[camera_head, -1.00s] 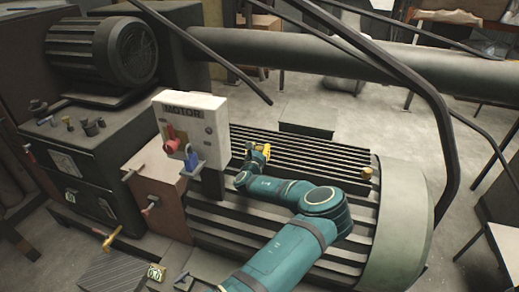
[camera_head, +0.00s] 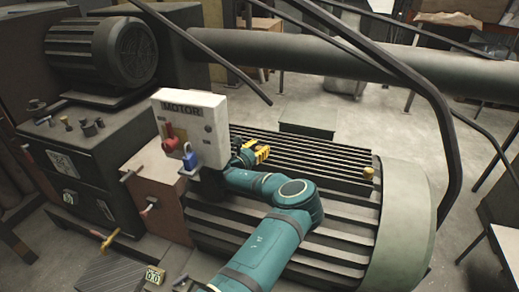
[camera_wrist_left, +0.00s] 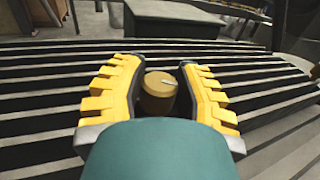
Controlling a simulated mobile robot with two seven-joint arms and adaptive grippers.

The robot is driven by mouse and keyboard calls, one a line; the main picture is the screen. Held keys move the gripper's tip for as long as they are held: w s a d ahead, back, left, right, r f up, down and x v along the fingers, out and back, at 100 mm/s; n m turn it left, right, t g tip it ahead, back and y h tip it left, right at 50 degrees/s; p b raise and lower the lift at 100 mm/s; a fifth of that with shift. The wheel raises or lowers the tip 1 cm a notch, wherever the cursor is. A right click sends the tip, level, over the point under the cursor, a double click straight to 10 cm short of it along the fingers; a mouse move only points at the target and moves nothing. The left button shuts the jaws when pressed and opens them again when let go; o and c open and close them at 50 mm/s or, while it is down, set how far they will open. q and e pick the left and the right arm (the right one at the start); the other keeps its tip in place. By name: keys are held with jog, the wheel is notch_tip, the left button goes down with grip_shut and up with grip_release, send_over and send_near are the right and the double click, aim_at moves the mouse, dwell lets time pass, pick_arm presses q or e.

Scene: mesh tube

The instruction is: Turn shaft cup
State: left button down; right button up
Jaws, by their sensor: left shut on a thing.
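My left gripper (camera_head: 257,150) has yellow fingers and is over the ribbed top of the big motor housing, just right of the MOTOR box. In the left wrist view, a round brass shaft cup (camera_wrist_left: 159,93) with a pale line on its top sits between the two finger pads (camera_wrist_left: 160,92). The gripper is shut on the cup. In the head view the fingers and wrist hide this cup. A similar brass knob (camera_head: 367,174) stands at the right end of the ribs, apart from the gripper. My right gripper is out of view.
The white MOTOR box (camera_head: 203,130) with a red knob (camera_head: 170,141) and a blue padlock (camera_head: 190,162) stands close left of my wrist. A large grey pipe (camera_head: 330,60) and a dark bent rail (camera_head: 430,95) pass behind and right.

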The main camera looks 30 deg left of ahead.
pick_arm(q)
jog(key=c, duration=0.6)
grip_release()
jog(key=shift+d, duration=0.1)
